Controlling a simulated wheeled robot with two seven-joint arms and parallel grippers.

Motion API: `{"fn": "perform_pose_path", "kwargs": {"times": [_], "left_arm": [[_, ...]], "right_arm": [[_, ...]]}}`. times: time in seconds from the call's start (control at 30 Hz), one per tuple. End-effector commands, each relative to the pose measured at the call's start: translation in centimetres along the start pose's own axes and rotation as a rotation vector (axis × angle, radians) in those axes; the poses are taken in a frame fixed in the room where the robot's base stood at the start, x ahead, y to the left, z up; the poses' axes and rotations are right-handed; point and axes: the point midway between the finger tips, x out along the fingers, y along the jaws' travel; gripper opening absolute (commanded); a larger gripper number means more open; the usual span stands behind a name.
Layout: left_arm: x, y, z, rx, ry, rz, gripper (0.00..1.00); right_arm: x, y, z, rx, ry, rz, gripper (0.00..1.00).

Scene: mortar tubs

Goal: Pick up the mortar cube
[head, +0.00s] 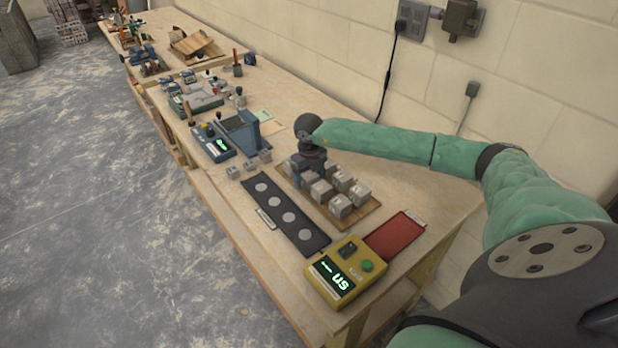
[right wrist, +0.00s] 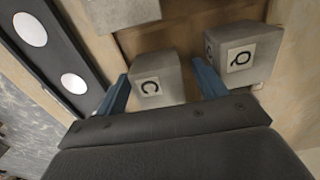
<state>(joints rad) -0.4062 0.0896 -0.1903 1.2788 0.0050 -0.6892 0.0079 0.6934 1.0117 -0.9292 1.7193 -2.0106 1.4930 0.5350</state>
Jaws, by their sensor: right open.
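Several grey mortar cubes (head: 321,190) stand on a wooden board (head: 345,226) on the bench. My right gripper (head: 309,172) points down over the far end of these cubes and partly hides them. In the right wrist view the open gripper (right wrist: 163,88) has one blue finger on each side of a cube (right wrist: 156,76) whose label looks like a C. I cannot tell whether the fingers touch it. A second labelled cube (right wrist: 241,55) stands close beside the right finger. My left gripper is not in view.
A black strip with pale discs (head: 285,215) lies beside the board. A yellow device with a green display (head: 340,272) and a red pad (head: 394,235) lie at the near end. A blue machine (head: 238,131) and a few loose cubes (head: 250,165) stand farther back. The wall runs along the right.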

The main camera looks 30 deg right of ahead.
Motion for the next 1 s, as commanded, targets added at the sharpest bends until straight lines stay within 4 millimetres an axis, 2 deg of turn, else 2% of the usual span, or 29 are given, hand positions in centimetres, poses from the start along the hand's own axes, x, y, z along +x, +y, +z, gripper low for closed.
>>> {"fn": "perform_pose_path", "kwargs": {"times": [0.27,0.37,0.57,0.93,1.0], "left_arm": [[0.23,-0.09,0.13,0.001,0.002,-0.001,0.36],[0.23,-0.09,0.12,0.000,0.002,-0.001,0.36],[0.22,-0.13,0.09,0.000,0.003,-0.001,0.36],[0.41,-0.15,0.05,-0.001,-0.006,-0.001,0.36],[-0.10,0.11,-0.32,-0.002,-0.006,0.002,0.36]], "right_arm": [[0.26,0.00,-0.01,0.000,0.000,0.000,0.71],[0.25,0.00,-0.01,0.000,0.000,0.000,0.55],[0.23,0.00,0.00,0.000,0.000,0.000,0.16],[-0.13,-0.01,0.07,0.000,-0.002,0.001,0.15],[-0.50,-0.01,0.10,0.001,-0.003,0.001,0.15]]}}
